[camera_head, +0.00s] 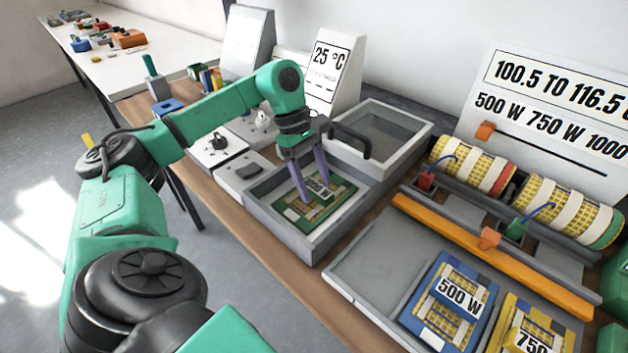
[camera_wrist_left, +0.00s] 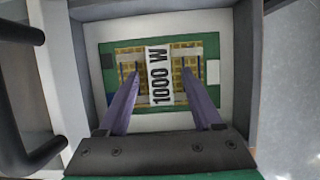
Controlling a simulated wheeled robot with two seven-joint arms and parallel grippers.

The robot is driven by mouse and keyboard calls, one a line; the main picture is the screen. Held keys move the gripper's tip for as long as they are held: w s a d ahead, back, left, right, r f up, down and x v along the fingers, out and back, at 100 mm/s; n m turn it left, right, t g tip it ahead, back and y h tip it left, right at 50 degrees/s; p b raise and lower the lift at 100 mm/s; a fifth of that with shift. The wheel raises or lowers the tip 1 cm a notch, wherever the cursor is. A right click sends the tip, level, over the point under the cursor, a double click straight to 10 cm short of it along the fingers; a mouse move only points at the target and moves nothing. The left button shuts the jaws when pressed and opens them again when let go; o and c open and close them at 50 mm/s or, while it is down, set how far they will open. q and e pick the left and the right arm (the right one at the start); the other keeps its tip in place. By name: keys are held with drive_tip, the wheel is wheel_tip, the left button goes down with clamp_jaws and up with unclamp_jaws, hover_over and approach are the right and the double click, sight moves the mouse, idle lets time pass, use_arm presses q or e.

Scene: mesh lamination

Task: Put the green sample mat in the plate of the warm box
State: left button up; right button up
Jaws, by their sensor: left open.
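The green sample mat (camera_head: 333,208) has a yellow grid and a white "1000 W" label, and it lies flat inside the open compartment of the grey warm box (camera_head: 264,220). In the left wrist view the mat (camera_wrist_left: 206,49) rests on a pale plate (camera_wrist_left: 93,92), with compartment walls around it. My left gripper (camera_head: 314,189) reaches down into the compartment over the mat. Its two purple fingers (camera_wrist_left: 162,72) are open, one on each side of the label. I cannot tell whether the tips touch the mat. My right gripper is not in view.
The warm box's glass-topped lid (camera_head: 385,132) with a black handle (camera_head: 352,140) stands right of the compartment. A "25 °C" sign (camera_head: 331,66) is behind. The tray (camera_head: 372,262) at front right holds a blue "500 W" mat (camera_head: 447,309) and a yellow "750" mat (camera_head: 529,333).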

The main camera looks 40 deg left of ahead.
use_arm(q)
drive_tip(key=p+v, duration=0.2)
drive_tip(key=v, duration=1)
drive_tip(key=shift+a, duration=0.1)
